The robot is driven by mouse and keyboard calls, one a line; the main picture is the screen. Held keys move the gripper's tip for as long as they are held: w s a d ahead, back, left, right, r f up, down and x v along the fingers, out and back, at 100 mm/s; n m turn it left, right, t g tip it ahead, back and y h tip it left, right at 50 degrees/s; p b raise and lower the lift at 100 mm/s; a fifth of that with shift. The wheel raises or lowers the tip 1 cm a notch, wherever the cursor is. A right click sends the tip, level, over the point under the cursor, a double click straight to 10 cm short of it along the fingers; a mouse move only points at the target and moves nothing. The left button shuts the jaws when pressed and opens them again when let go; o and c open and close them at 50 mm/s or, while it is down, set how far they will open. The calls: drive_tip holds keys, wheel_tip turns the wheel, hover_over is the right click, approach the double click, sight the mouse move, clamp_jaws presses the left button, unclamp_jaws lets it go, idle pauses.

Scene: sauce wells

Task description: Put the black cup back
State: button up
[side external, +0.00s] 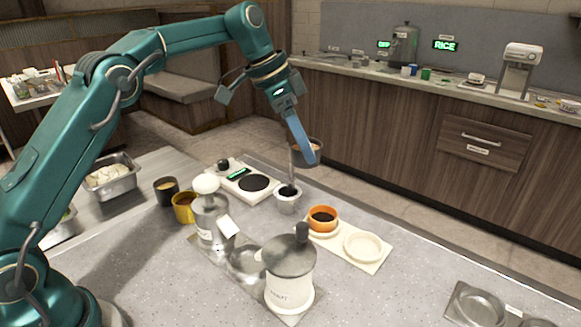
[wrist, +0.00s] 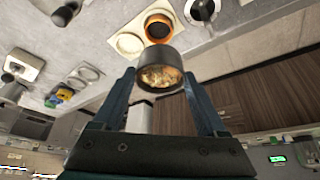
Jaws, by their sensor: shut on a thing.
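My gripper (side external: 302,145) is shut on a black cup (side external: 312,152), held in the air above the counter. In the wrist view the black cup (wrist: 160,72) sits between the two blue fingertips, with crumbly brown-yellow contents inside. Below it in the side view, an orange cup (side external: 322,212) with dark contents stands on a pale board (side external: 374,264). The saucer (wrist: 130,44) and orange cup (wrist: 158,12) also show in the wrist view.
Another dark cup (side external: 166,195), a yellow cup (side external: 183,212) and lidded jars (side external: 290,285) stand nearby.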

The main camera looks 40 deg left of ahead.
drive_tip(key=x, duration=0.3)
drive_tip(key=shift+w+d+f, duration=0.1)
drive_tip(key=shift+d+f, duration=0.1)
drive_tip(key=shift+f, duration=0.15)
drive_tip(key=shift+d+f, duration=0.25)
drive_tip(key=shift+f, duration=0.45)
drive_tip(key=d+f, duration=0.2)
drive_tip(key=d, duration=0.1)
drive_tip(key=w+d+f, duration=0.1)
drive_tip(key=d+f, duration=0.1)
drive_tip(key=d, duration=0.2)
drive_tip(key=d+f, duration=0.3)
drive_tip(key=d, duration=0.1)
drive_tip(key=shift+w+d, duration=0.15)
drive_tip(key=shift+w, duration=0.2)
drive_tip(key=shift+f, duration=2)
drive_tip(key=shift+f, duration=0.1)
drive_tip(key=o, duration=1.5)
